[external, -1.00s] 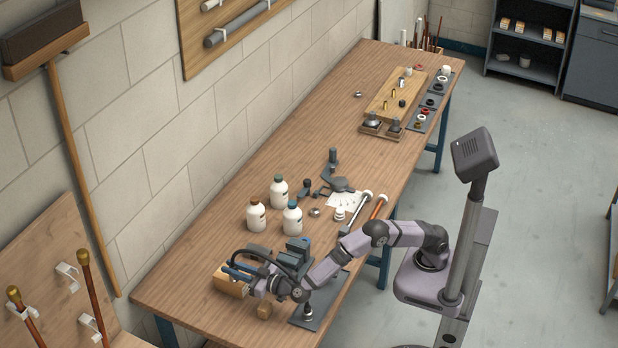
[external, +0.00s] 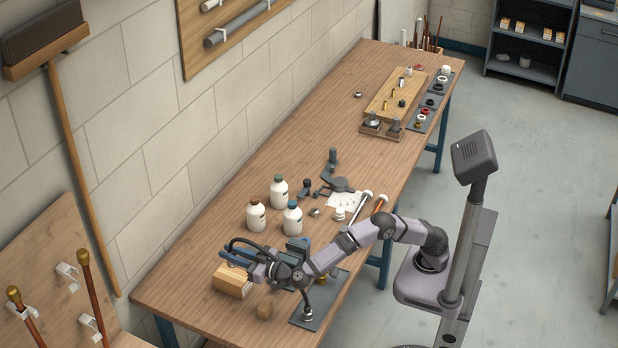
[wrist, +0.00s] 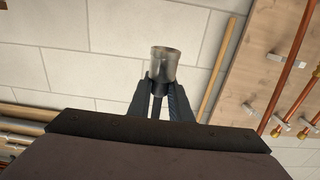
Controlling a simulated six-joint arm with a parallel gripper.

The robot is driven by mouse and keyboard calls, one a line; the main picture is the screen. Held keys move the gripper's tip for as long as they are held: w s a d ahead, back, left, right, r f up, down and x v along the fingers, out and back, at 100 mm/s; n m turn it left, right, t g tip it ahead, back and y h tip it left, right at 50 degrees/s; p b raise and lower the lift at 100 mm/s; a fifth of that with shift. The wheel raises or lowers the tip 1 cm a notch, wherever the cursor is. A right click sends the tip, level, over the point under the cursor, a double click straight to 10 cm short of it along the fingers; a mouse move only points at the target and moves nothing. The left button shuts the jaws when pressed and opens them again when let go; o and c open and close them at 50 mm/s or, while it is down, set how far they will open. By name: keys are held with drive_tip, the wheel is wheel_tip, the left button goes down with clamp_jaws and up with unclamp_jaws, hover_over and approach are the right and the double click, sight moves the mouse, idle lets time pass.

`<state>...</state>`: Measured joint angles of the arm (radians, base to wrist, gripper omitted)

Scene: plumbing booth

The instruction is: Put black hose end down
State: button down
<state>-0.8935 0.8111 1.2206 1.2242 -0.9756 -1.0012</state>
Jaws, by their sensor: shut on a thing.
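My gripper (external: 236,257) is raised above the near end of the workbench, over the wooden block. In the wrist view its dark fingers (wrist: 160,100) are shut on the end of the black hose, with a silver metal collar (wrist: 165,62) showing just beyond the fingertips. The black hose (external: 246,241) arcs over my wrist in the external view. A metal fitting (external: 308,311) below my wrist sits on a dark grey mat (external: 325,303); my arm hides part of the hose's run towards it.
A blue-grey device (external: 298,243) and several white bottles (external: 256,216) are behind my wrist. Bare bench lies left of the block.

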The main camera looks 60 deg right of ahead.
drive_tip(key=shift+f+p, duration=0.3)
drive_tip(key=shift+f, duration=4.3)
drive_tip(key=shift+f, duration=0.15)
drive_tip(key=c, duration=1.6)
unclamp_jaws()
drive_tip(key=shift+s, duration=0.1)
drive_tip(key=shift+s, duration=0.35)
drive_tip(key=shift+s+b, duration=0.3)
drive_tip(key=shift+s, duration=0.7)
drive_tip(key=shift+r, duration=3.65)
